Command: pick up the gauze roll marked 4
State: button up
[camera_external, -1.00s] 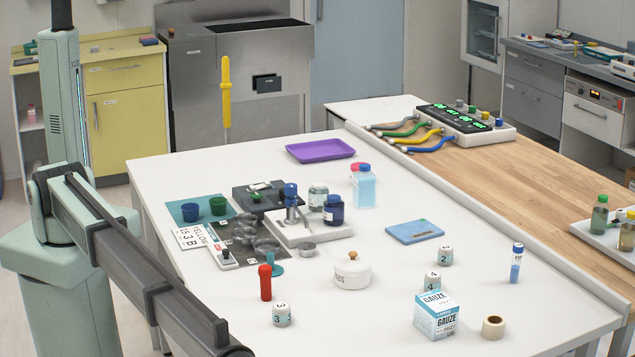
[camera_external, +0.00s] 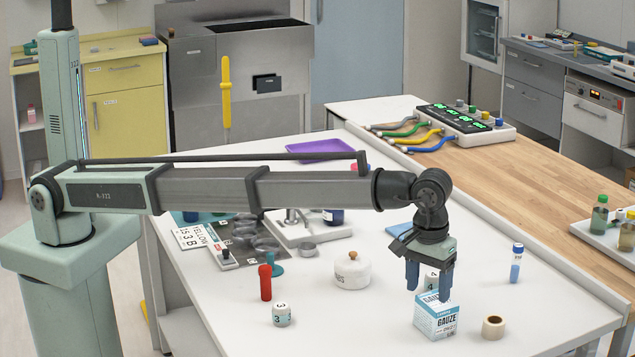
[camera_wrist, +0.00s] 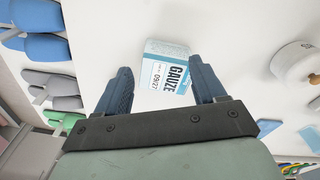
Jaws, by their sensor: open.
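The gauze roll marked 4 (camera_external: 432,280) is white and stands just behind the blue-and-white gauze box (camera_external: 437,318) in the external view. My gripper (camera_external: 429,289) points down there, its two blue fingers apart on either side of the roll in the picture; I cannot tell their exact depth. In the wrist view my gripper (camera_wrist: 160,66) is open and the gauze box (camera_wrist: 168,70) shows between and beyond the fingers. The roll marked 4 cannot be made out there. The gauze roll marked 3 (camera_external: 282,314) stands farther left.
A white lidded pot (camera_external: 352,270) stands left of my gripper. A tan tape roll (camera_external: 493,327) lies right of the box, and a blue-capped tube (camera_external: 516,264) stands behind it. A red bottle-shaped item (camera_external: 265,282) is farther left. The table front between them is clear.

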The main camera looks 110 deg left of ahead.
aim_at(433, 275)
jog(key=s+a+r+n, duration=0.1)
jog(key=a+r+n, duration=0.1)
jog(key=a, duration=0.8)
jog(key=s+a+r+n, duration=0.1)
jog(key=a+r+n, duration=0.1)
jog(key=a, duration=0.8)
jog(key=f, duration=0.8)
jog(key=shift+s+f, duration=0.2)
jog(key=shift+f, duration=0.15)
jog(key=shift+s+d+f, duration=0.1)
jog(key=shift+s+f, duration=0.05)
jog(key=shift+f, duration=1.15)
jog(key=shift+s+d+f, duration=0.1)
jog(key=shift+f, duration=1.15)
jog(key=c, duration=1.1)
jog(key=shift+c, duration=0.2)
